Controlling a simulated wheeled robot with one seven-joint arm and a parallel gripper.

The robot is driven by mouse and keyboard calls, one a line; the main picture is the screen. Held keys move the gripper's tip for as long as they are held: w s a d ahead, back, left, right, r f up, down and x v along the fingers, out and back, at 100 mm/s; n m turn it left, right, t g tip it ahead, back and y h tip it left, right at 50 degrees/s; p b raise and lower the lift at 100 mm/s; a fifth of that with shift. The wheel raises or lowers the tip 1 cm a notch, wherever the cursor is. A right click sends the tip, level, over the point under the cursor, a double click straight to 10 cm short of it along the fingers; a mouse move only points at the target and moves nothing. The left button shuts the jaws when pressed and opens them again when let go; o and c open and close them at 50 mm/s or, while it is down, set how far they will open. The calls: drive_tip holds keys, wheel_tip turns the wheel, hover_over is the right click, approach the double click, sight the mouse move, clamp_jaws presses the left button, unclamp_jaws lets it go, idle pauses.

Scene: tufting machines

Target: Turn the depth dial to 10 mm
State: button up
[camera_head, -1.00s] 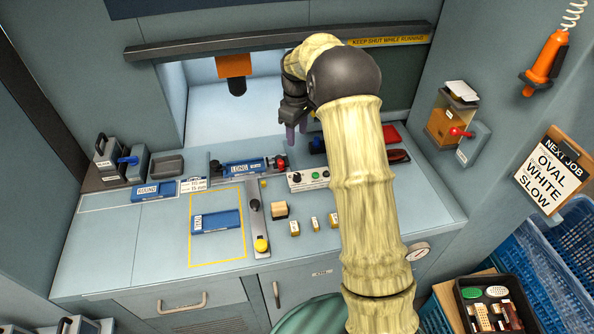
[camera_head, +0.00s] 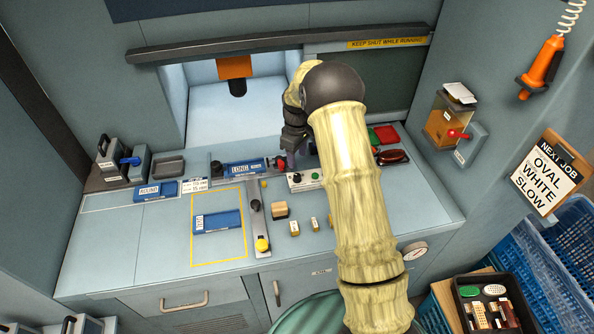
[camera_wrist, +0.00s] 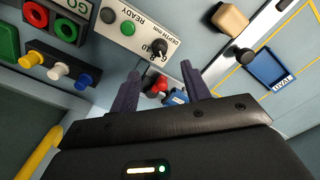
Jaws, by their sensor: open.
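The depth dial (camera_wrist: 162,54) is a small dark knob on a white control panel (camera_wrist: 143,37), beside the words DEPTH MM and the numbers 6, 8 and 10. Its exact setting is too small to read. In the head view the dial (camera_head: 296,178) sits at the panel's left end. My gripper (camera_wrist: 160,69) is open and empty, pointing down at the panel. In the wrist view the dial appears between its two fingertips; I cannot tell that they touch it. In the head view my gripper (camera_head: 296,147) hangs just behind the panel, its fingertips partly hidden.
A blue LONG cassette (camera_head: 243,168) with a red knob (camera_head: 281,163) lies left of the panel. A lever with a yellow knob (camera_head: 262,245) and a wooden block (camera_head: 280,210) are in front. A card (camera_head: 544,177) reads OVAL WHITE SLOW.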

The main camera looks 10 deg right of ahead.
sight(297, 175)
wheel_tip(297, 175, down, 9)
drive_tip(key=shift+r+p, duration=0.2)
drive_tip(key=shift+p, duration=0.75)
drive_tip(key=c, duration=1)
